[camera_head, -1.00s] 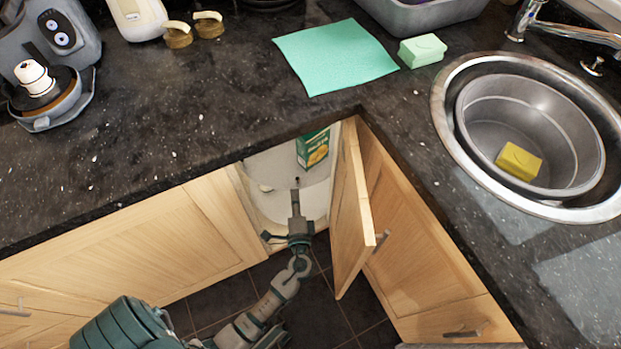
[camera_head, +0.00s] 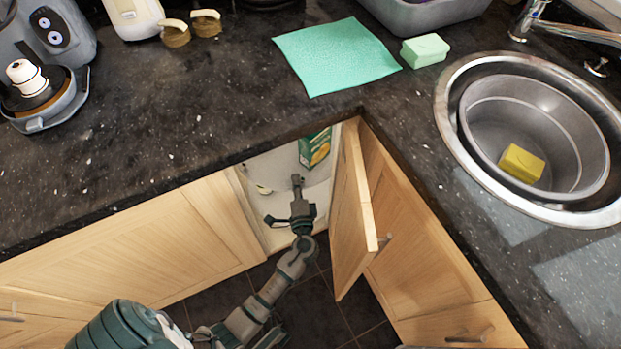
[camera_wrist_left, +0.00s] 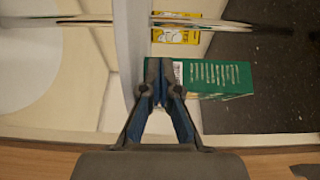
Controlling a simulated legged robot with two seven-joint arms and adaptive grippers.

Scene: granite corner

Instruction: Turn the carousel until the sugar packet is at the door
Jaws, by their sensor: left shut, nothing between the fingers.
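The white carousel (camera_head: 315,197) is in the open corner cabinet, partly hidden by the counter edge. A green box with a yellow picture (camera_head: 315,148) stands on it at the back right; a green box also shows in the left wrist view (camera_wrist_left: 228,76). A yellow box (camera_wrist_left: 177,34) is beyond it there. I cannot identify the sugar packet. A small pale item (camera_head: 263,189) shows at the carousel's left. My left gripper (camera_head: 297,181) is shut and empty, inside the door opening. In the left wrist view its fingertips (camera_wrist_left: 160,72) overlap the green box's edge; contact is unclear. My right gripper is out of view.
The cabinet door (camera_head: 352,215) stands open just right of my left arm. The dark granite counter (camera_head: 180,130) overhangs the opening.

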